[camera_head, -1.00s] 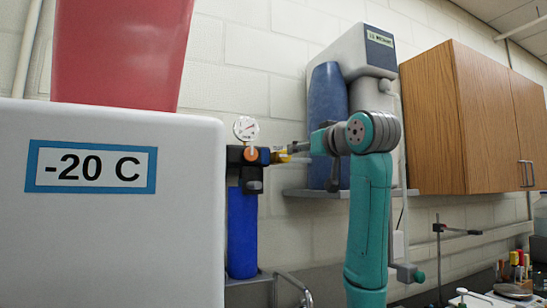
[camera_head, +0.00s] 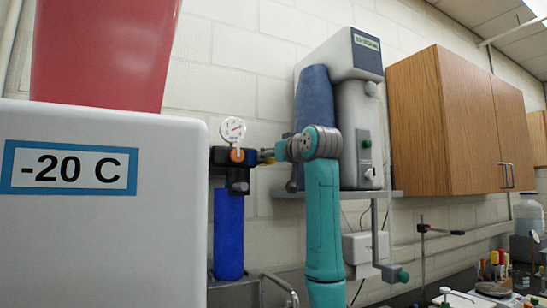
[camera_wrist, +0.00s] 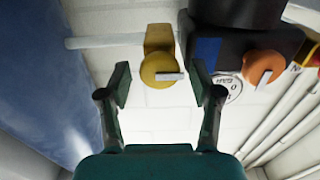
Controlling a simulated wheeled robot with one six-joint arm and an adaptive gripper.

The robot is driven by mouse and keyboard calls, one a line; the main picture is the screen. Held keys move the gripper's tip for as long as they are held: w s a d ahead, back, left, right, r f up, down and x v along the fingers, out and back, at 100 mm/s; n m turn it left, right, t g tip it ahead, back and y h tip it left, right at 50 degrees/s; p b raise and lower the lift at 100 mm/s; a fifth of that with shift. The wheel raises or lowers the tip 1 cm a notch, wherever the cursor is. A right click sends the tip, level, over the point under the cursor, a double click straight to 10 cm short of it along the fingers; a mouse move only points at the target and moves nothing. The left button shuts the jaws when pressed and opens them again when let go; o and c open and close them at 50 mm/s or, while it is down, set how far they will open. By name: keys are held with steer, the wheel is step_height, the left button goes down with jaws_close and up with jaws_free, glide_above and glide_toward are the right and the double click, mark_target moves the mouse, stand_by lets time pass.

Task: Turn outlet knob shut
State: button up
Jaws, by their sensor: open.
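A yellow knob (camera_wrist: 158,68) with a pale lever-like bar is on a yellow valve body in the wrist view, on a pipe beside the dark filter head (camera_wrist: 235,42). I cannot read a label on it. An orange knob (camera_wrist: 263,66) sits on the filter head itself; it also shows in the head view (camera_head: 237,155). My gripper (camera_wrist: 160,78) is open, with one finger on each side of the yellow knob in the picture. Whether it touches the knob, I cannot tell. In the head view my arm hides most of the yellow valve.
A round gauge (camera_head: 232,130) stands above the filter head, and a blue filter housing (camera_head: 229,235) hangs below. The white -20 C freezer (camera_head: 100,240) is close on the left. A grey water unit (camera_head: 358,115) with a blue tank (camera_head: 312,95) is on a shelf behind my arm.

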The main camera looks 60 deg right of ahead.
steer(key=c, duration=1.1)
steer(key=shift+s+d+f+m, duration=0.1)
steer(key=shift+f+m, duration=0.05)
steer(key=shift+m, duration=4.3)
steer(key=shift+s+d+f+m, duration=0.1)
steer(key=shift+m, duration=4.35)
steer(key=shift+w, duration=0.1)
